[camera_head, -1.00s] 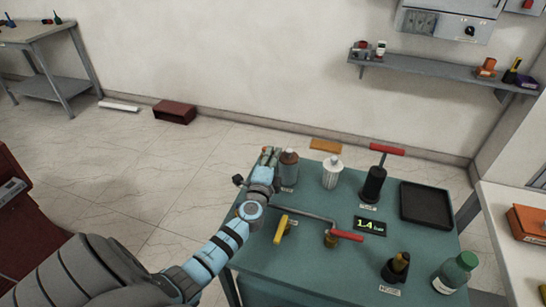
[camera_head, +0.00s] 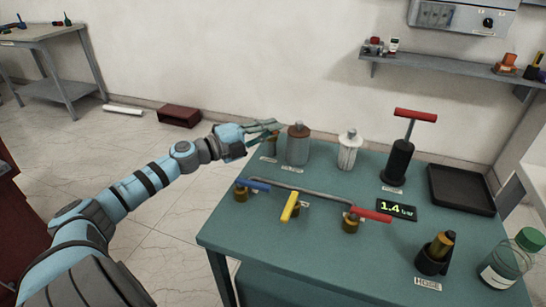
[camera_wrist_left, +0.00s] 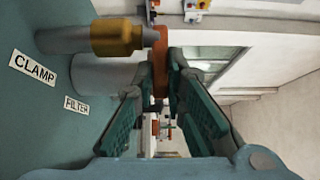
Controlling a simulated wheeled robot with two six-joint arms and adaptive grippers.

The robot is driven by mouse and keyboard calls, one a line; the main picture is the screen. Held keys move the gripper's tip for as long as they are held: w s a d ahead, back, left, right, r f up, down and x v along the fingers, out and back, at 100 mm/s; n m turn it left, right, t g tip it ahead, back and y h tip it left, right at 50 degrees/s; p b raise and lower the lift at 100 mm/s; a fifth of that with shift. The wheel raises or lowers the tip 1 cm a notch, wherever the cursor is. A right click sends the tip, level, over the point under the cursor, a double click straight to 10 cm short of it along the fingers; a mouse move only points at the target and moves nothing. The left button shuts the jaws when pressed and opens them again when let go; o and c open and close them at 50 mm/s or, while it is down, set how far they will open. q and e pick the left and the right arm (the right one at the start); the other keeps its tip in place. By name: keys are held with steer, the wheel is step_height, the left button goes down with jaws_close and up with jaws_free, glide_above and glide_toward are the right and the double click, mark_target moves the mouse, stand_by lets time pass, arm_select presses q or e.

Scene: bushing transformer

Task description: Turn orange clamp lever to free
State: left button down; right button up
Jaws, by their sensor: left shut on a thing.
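The orange clamp lever (camera_wrist_left: 160,62) stands between the fingers of my left gripper (camera_wrist_left: 165,105) in the left wrist view. It sits at the end of a brass collar (camera_wrist_left: 117,38) on a grey post. The "CLAMP" label (camera_wrist_left: 32,68) lies beside the post. In the head view my left gripper (camera_head: 268,132) reaches in from the left to the table's back left corner, beside the brown-topped filter canister (camera_head: 298,147). It is shut on the lever, which the fingers mostly hide in the head view. My right gripper is not in view.
The teal table (camera_head: 240,235) carries a blue lever (camera_head: 253,184), a yellow lever (camera_head: 290,206) and a red lever (camera_head: 371,215) along a pipe. A white ribbed bushing (camera_head: 348,152), a red-handled pump (camera_head: 400,160) and a black tray (camera_head: 461,188) stand to the right.

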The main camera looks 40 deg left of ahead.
arm_select(q)
steer(key=m+g+h+b, duration=0.1)
steer(key=m+h+b, duration=0.1)
steer(key=a+m+g+h+b, duration=0.1)
steer(key=m+g+h, duration=0.1)
steer(key=h, duration=0.1)
steer(key=a+m+g+h+b, duration=0.1)
steer(key=g+h+b, duration=0.1)
steer(key=shift+s+m+b, duration=0.2)
steer(key=shift+m+b, duration=0.15)
steer(key=shift+m, duration=0.05)
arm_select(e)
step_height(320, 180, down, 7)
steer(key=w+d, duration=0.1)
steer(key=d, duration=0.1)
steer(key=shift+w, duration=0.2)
arm_select(q)
steer(key=c, duration=1.6)
jaws_free()
steer(key=shift+c, duration=0.2)
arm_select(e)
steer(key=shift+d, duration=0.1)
